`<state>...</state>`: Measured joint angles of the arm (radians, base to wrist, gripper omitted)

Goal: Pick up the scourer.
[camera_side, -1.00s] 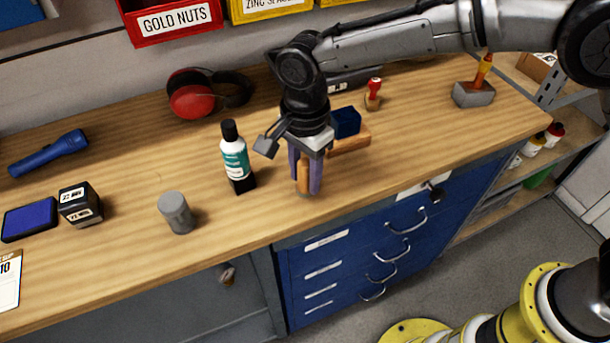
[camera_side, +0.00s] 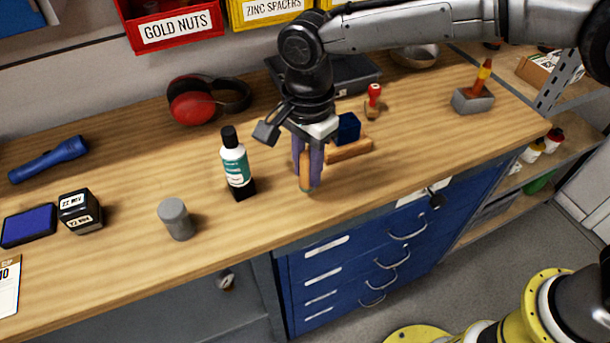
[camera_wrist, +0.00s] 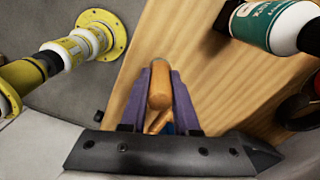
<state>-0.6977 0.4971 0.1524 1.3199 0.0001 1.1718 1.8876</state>
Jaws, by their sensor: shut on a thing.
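The scourer (camera_side: 305,173) shows as an upright orange-brown wooden handle with a small greenish part at its lower end. My gripper (camera_side: 311,180) points down near the front of the bench and is shut on it. In the wrist view the rounded end of the scourer's handle (camera_wrist: 160,86) stands between the two purple fingers of my gripper (camera_wrist: 157,92). Its lower end is mostly hidden there. I cannot tell whether it touches the bench.
A wooden piece (camera_side: 348,151) and a blue block (camera_side: 347,128) lie just behind my gripper. A teal-labelled bottle (camera_side: 236,165) stands to its left, with a grey cylinder (camera_side: 175,219) further left. The bench (camera_side: 270,215) is clear in front.

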